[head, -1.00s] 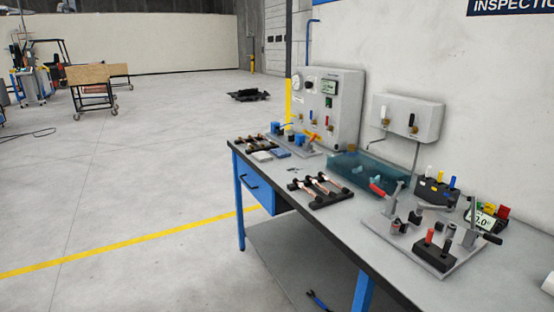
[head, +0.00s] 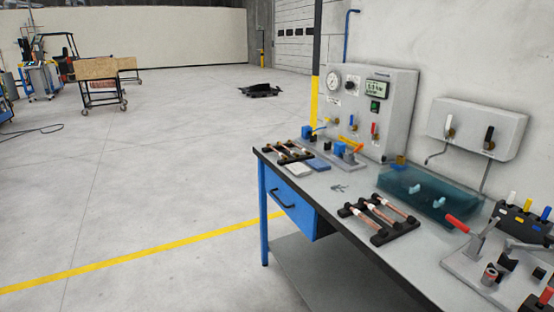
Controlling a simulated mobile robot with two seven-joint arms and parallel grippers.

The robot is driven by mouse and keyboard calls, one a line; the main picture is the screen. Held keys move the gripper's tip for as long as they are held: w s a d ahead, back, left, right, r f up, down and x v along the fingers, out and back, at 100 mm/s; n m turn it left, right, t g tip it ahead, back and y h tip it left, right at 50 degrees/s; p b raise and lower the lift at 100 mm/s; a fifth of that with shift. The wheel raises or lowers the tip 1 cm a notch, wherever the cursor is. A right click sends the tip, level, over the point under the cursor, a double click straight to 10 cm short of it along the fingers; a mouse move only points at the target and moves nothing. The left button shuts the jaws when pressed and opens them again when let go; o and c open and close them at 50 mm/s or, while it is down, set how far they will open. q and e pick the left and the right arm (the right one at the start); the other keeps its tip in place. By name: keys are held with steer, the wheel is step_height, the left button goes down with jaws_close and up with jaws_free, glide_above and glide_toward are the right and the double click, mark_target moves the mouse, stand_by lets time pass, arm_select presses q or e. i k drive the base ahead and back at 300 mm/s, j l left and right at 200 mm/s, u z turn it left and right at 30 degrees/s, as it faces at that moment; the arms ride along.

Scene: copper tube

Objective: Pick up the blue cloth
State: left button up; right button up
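A small flat blue piece, which looks like the folded blue cloth (head: 318,164), lies on the workbench (head: 340,205) near its far left end. A similar grey-white flat piece (head: 299,170) lies just left of it. Neither of my grippers shows in the head view, so their state is hidden.
A rack of copper tubes (head: 380,220) lies nearer on the bench, and another tube rack (head: 288,151) sits behind the cloth. A gauge panel (head: 375,105) and a teal transparent tray (head: 428,194) stand toward the wall.

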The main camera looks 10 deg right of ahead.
mark_target(317, 164)
steer(key=i+j+u, duration=0.1)
steer(key=i+u, duration=0.3)
steer(key=i, duration=0.85)
steer(key=i+j+z, duration=0.1)
steer(key=i+z, duration=0.3)
steer(key=i+j+z, duration=0.3)
steer(key=i+z, duration=0.15)
steer(key=i+j+z, duration=0.25)
steer(key=z, duration=0.2)
steer(key=i+j+z, duration=0.3)
steer(key=z, duration=0.2)
